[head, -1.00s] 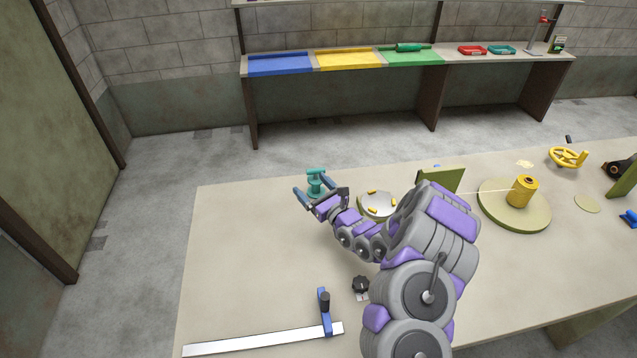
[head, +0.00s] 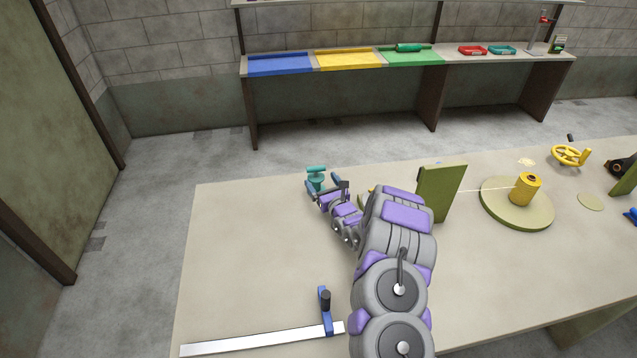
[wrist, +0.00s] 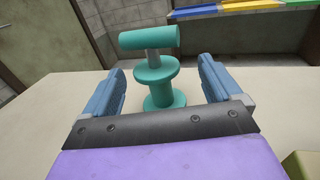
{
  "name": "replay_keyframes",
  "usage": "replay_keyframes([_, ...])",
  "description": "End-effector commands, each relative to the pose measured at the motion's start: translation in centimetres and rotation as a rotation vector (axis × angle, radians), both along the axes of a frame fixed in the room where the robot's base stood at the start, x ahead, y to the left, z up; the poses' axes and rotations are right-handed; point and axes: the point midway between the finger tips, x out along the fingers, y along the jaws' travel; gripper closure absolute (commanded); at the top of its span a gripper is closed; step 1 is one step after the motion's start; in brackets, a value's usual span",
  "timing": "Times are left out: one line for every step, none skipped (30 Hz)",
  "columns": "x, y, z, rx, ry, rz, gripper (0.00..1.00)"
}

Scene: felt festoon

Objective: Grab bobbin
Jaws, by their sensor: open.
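The teal bobbin (head: 316,179) stands upright near the far left edge of the table. The wrist view shows its round foot, a wide disc (wrist: 157,74) above, a grey stem and a teal crossbar on top. My gripper (head: 322,187) is open, at the near side of the bobbin. In the wrist view, its two blue fingers (wrist: 162,75) point toward the bobbin, one to each side, with clear gaps. Nothing is held. In the head view, my gripper hides part of the bobbin's lower end.
An upright green board (head: 440,192) stands right of my arm. A yellow spool (head: 527,188) sits on a round green base (head: 500,211) farther right. A metal strip (head: 260,341) with a blue slider lies at front left. The table's left middle is clear.

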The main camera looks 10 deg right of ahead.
Motion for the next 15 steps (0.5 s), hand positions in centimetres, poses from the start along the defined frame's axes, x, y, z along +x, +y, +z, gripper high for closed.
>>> replay_keyframes([0.6,0.5,-0.3,-0.003,-0.002,0.006,0.08])
replay_keyframes([1.0,0.5,-0.4,-0.003,-0.002,0.005,0.08])
replay_keyframes([1.5,0.5,-0.5,-0.003,-0.003,0.005,0.08])
replay_keyframes([1.8,0.6,-0.5,-0.002,-0.004,0.005,0.08])
replay_keyframes([2.2,0.6,-0.5,-0.002,-0.005,0.005,0.08])
replay_keyframes([2.7,0.5,-0.4,-0.002,-0.005,0.003,0.08])
replay_keyframes([3.0,0.5,-0.5,0.000,-0.003,0.003,0.08])
replay_keyframes([3.3,0.6,-0.5,0.001,-0.002,0.003,0.08])
replay_keyframes([3.5,0.7,-0.5,0.001,0.000,0.004,0.08])
replay_keyframes([3.7,0.7,-0.5,0.002,0.000,0.004,0.08])
replay_keyframes([3.8,0.6,-0.5,0.004,0.001,0.003,0.08])
replay_keyframes([3.9,0.6,-0.4,0.006,0.001,0.002,0.08])
replay_keyframes([4.0,0.5,-0.4,0.007,0.001,0.002,0.08])
replay_keyframes([4.0,0.5,-0.4,0.007,0.001,0.002,0.08])
replay_keyframes([4.0,0.5,-0.4,0.007,0.001,0.002,0.08])
